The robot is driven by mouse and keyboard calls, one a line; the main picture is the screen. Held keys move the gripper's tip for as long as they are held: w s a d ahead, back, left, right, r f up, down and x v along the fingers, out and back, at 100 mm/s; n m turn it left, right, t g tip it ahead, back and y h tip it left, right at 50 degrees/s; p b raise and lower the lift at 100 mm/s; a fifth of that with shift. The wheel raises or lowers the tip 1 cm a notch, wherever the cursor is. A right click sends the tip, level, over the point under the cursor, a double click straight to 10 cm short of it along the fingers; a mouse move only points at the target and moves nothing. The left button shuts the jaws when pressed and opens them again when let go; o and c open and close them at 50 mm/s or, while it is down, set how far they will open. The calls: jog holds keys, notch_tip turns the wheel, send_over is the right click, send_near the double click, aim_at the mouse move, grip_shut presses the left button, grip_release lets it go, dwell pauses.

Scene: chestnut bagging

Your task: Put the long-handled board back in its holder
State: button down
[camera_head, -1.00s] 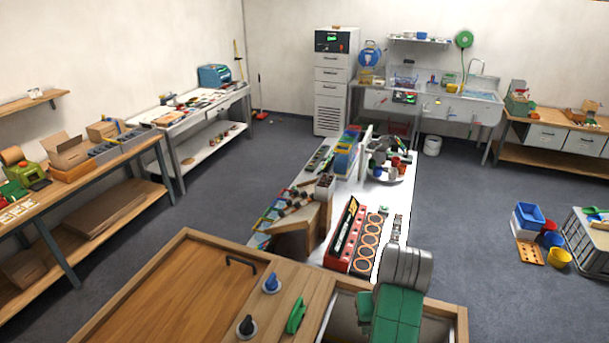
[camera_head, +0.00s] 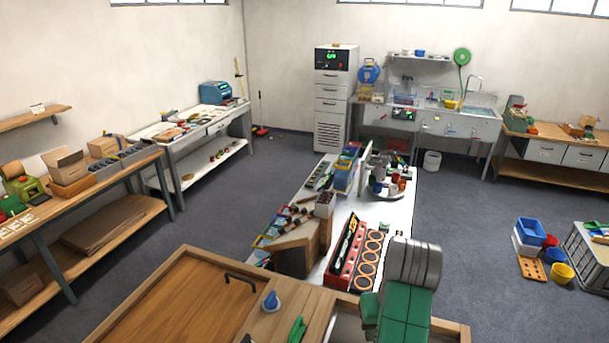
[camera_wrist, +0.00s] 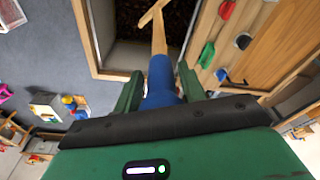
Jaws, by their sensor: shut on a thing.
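In the wrist view, my green gripper (camera_wrist: 160,82) is shut on the blue grip of the long-handled board (camera_wrist: 161,72). Its pale wooden shaft runs away from the fingers to a slanted wooden piece at the top edge of the picture. That end is over a wood-framed bin (camera_wrist: 118,60) with dark brown contents; I cannot tell whether it touches them. In the head view, my green and grey arm end (camera_head: 403,305) covers part of the bin's far edge, and the board is hidden. I cannot make out the holder.
A blue knob (camera_head: 271,301) and a green handle (camera_head: 297,329) are on the wooden top left of the bin. Beyond it stands a white table (camera_head: 402,214) with a red tray (camera_head: 347,257) and other items.

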notch_tip(320, 180, up, 2)
jog(key=shift+w+a+r, duration=0.1)
jog(key=shift+w+a, duration=0.05)
jog(key=shift+r, duration=0.7)
notch_tip(320, 180, up, 2)
jog(key=shift+r, duration=0.25)
jog(key=shift+s, duration=0.25)
